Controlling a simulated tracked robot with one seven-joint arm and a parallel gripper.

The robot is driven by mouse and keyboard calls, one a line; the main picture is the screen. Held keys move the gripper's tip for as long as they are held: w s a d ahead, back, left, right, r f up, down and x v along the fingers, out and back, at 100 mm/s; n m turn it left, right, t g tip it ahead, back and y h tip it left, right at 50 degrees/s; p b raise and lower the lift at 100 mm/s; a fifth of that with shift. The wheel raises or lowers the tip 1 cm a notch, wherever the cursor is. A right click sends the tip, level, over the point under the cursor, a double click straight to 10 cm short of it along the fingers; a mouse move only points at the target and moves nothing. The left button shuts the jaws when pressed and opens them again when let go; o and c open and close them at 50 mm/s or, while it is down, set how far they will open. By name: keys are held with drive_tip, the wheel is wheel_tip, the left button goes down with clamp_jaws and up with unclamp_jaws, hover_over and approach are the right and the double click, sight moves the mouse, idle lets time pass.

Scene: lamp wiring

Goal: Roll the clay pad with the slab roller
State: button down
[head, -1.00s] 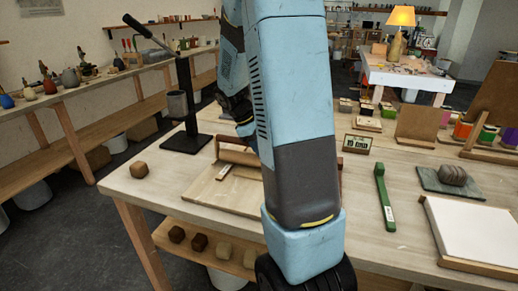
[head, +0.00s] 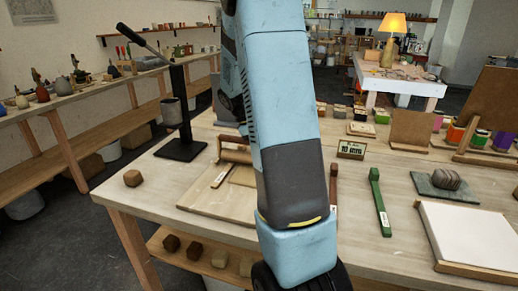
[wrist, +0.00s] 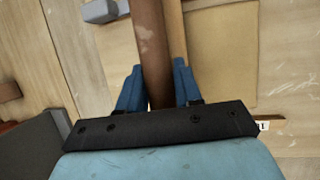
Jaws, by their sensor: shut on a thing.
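The slab roller (head: 235,155) stands at the back of a wooden board (head: 200,198) on the table in the head view. In the wrist view, my gripper (wrist: 157,85) has its blue fingers on both sides of a brown wooden bar of the slab roller (wrist: 151,40) and is shut on it. The clay pad (wrist: 222,60) is a flat tan slab just right of the bar. In the head view, the clay pad (head: 243,176) shows in part; my arm hides the rest and my gripper.
A black lever stand (head: 180,148) is behind the board, left of the roller. A green-handled tool (head: 379,205) and a white slab (head: 478,235) lie to the right.

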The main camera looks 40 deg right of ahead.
drive_tip(key=shift+w+d+f, duration=0.1)
drive_tip(key=shift+w+d, duration=1.15)
drive_tip(key=shift+d, duration=0.15)
drive_tip(key=shift+s+a, duration=1.15)
drive_tip(key=shift+a, duration=0.3)
drive_tip(key=shift+s+a+f, duration=0.15)
drive_tip(key=shift+s+a, duration=1.2)
drive_tip(key=shift+a, duration=0.2)
drive_tip(key=shift+s+a+r, duration=0.15)
drive_tip(key=shift+s+a, duration=0.8)
drive_tip(key=shift+a, duration=0.3)
drive_tip(key=shift+s+a+r, duration=0.15)
drive_tip(key=shift+s+a, duration=0.8)
drive_tip(key=shift+a, duration=0.3)
drive_tip(key=shift+r, duration=0.1)
drive_tip(key=shift+r, duration=2.9)
